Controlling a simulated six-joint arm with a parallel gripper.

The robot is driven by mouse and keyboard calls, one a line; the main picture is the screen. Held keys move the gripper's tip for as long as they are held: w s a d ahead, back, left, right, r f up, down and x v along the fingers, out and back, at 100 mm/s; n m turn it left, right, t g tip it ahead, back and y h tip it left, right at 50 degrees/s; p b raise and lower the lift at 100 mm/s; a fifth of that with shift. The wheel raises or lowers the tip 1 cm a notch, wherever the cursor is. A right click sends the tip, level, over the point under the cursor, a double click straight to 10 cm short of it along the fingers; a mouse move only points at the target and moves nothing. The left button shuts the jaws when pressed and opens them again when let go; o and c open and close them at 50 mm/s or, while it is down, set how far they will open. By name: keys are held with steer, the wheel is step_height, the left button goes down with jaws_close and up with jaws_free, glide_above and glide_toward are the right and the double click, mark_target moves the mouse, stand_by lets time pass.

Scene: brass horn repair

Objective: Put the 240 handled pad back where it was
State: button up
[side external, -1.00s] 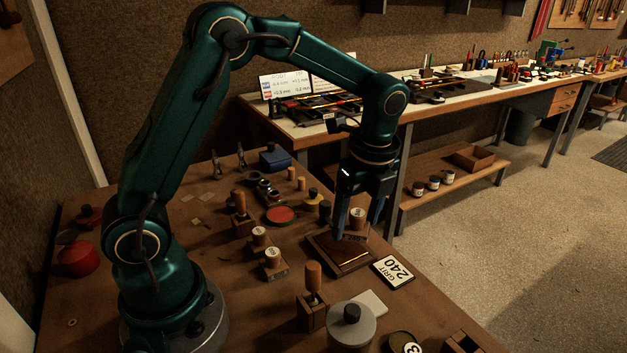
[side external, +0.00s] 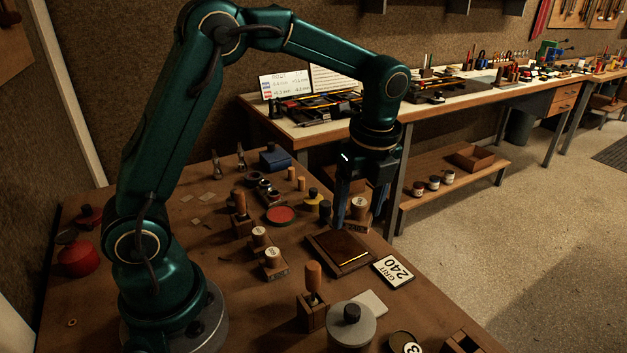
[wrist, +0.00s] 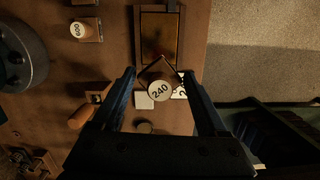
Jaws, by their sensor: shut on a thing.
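The 240 handled pad has a round wooden knob with a white 240 cap (side external: 358,202) and a block base. My gripper (side external: 358,222) is shut on the pad and holds it above the far end of a shallow brown wooden tray (side external: 368,264). In the wrist view, the cap (wrist: 160,91) shows between my fingers (wrist: 158,78), and the pad's base hides part of the tray's near end. The tray's dark floor is bare of pads and has a bright strip along one side. The GRIT 240 card (side external: 394,271) lies beside the tray.
Two similar handled pads (side external: 272,264) stand to the left of the tray. A wooden-handled tool in a block (side external: 313,292), a white square (side external: 371,303) and a grey round weight (side external: 350,325) stand nearer the camera. The table edge is close on the right.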

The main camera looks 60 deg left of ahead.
steer(key=s+m, duration=0.1)
steer(key=m, duration=0.1)
steer(key=shift+s+a+f+m, duration=0.1)
steer(key=shift+s+f+m, duration=0.2)
steer(key=shift+s+f, duration=0.1)
steer(key=s+a+r+m, duration=0.1)
steer(key=s+a, duration=0.4)
steer(key=s, duration=0.3)
steer(key=s+a+r, duration=0.1)
steer(key=s+a, duration=0.4)
steer(key=s, duration=0.3)
glide_above(290, 291)
steer(key=f, duration=0.6)
steer(key=shift+s+d+f, duration=0.2)
steer(key=shift+d+f, duration=0.05)
steer(key=shift+f, duration=2.05)
steer(key=shift+f, duration=0.1)
steer(key=o, duration=1.2)
steer(key=shift+t, duration=0.3)
